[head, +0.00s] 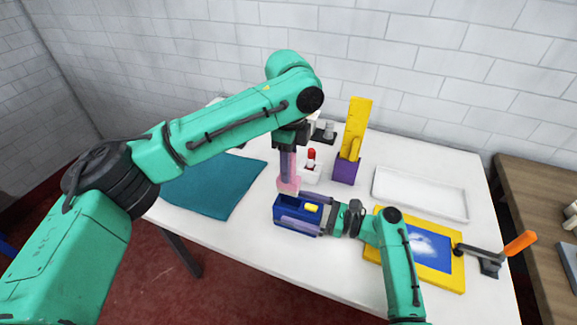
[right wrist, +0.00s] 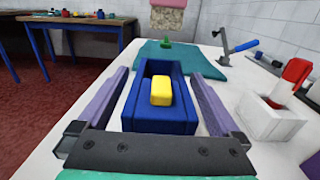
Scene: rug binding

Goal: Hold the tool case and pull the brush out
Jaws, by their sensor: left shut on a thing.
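The blue tool case (head: 283,217) stands on the white table, and it also shows in the right wrist view (right wrist: 143,95). A yellow block (right wrist: 161,92) sits in its near part; the far part looks empty. The pink brush (head: 288,187) hangs upright from my left gripper (head: 287,170), which is shut on it. Its lower end (right wrist: 168,20) shows at the top of the right wrist view, clear above the case. My right gripper (head: 308,213) lies low with one finger along each long side of the case. The fingers are wide apart, with a narrow gap visible at the left.
A teal cloth (head: 215,185) lies left of the case. A red-topped white block (head: 311,163) and a purple holder (head: 346,171) with a yellow piece stand behind. A white tray (head: 420,194) and a yellow-framed panel (head: 447,277) lie to the right, by an orange-handled lever (head: 519,243).

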